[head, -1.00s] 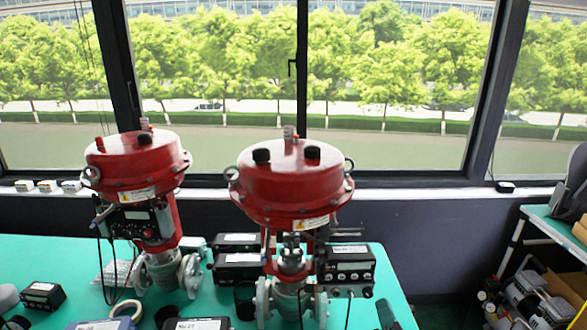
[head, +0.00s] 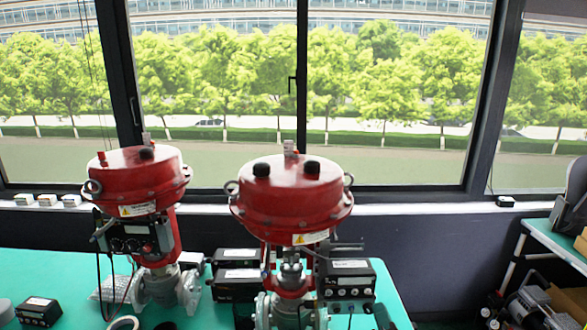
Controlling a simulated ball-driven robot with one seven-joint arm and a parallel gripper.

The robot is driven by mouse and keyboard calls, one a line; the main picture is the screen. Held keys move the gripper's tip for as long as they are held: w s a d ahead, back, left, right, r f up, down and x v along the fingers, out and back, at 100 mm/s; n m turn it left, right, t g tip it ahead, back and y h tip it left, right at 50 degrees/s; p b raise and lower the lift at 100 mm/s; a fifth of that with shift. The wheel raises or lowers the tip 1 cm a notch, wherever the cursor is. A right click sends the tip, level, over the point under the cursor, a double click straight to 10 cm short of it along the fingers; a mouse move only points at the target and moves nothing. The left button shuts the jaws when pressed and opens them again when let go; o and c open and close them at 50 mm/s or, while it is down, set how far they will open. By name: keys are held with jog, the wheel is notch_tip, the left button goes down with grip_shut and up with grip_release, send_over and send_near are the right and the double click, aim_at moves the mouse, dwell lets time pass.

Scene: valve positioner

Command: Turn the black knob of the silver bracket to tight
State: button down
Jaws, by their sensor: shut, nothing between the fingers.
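I cannot make out for sure a silver bracket with a black knob. A grey metal arm (head: 338,246) sticks out to the right under the head of the right red valve actuator (head: 291,207), above a black positioner box (head: 346,281) with small round knobs on its front. My gripper does not show in this view.
The green table (head: 45,270) carries the valves, black boxes (head: 238,273) between them and a small black box (head: 38,311) at left. A window sill (head: 400,209) runs behind. A shelf (head: 560,231) with equipment stands at right, with a gap between it and the table.

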jog(key=shift+w+a, duration=0.2)
jog(key=shift+w, duration=0.05)
dwell(0.4)
jog(key=shift+d+f+b, duration=0.25)
jog(key=shift+f+b, duration=0.2)
jog(key=shift+b, duration=0.15)
jog(key=shift+d+r, duration=0.15)
dwell(0.4)
jog(key=shift+d+r+p, duration=0.15)
jog(key=shift+d+p, duration=0.1)
jog(key=shift+p, duration=0.25)
jog(key=s, duration=0.5)
jog(key=shift+s+f+p, duration=0.25)
jog(key=shift+s+p, duration=0.05)
jog(key=shift+p, duration=0.1)
jog(key=shift+a, duration=0.1)
